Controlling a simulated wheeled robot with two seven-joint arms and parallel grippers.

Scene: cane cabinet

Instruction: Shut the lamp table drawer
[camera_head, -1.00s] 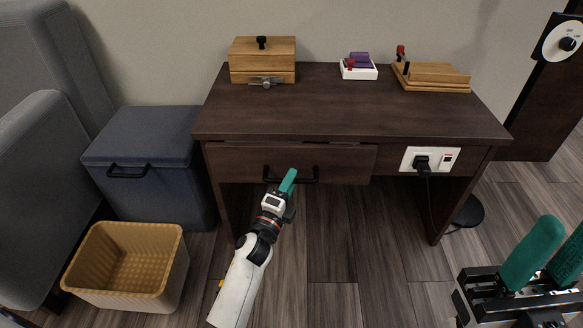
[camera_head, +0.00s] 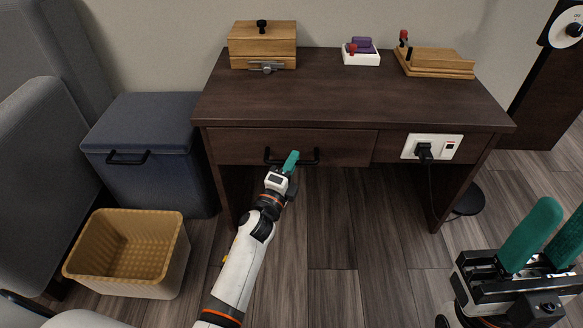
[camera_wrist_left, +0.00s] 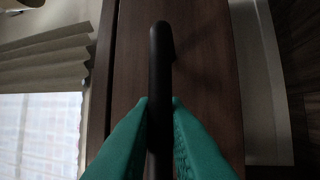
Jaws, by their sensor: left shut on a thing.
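The lamp table (camera_head: 350,90) is a dark brown desk with one wide drawer (camera_head: 230,146) at its front left. The drawer front looks about flush with the table front, and no clear gap shows above it. Its black bar handle (camera_head: 309,162) also shows in the left wrist view (camera_wrist_left: 160,55). My left gripper (camera_head: 290,162) is shut on the handle, with a teal finger on each side of the bar in the wrist view. My right gripper (camera_head: 548,240) is at the lower right, away from the table, with its teal fingers apart and nothing between them.
A wooden box (camera_head: 262,47), a white tray (camera_head: 361,58) and a wooden block stand (camera_head: 434,63) are on the tabletop. A plug and socket panel (camera_head: 431,147) sits right of the drawer. A blue-grey chest (camera_head: 150,170) and a tan basket (camera_head: 125,280) stand at the left.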

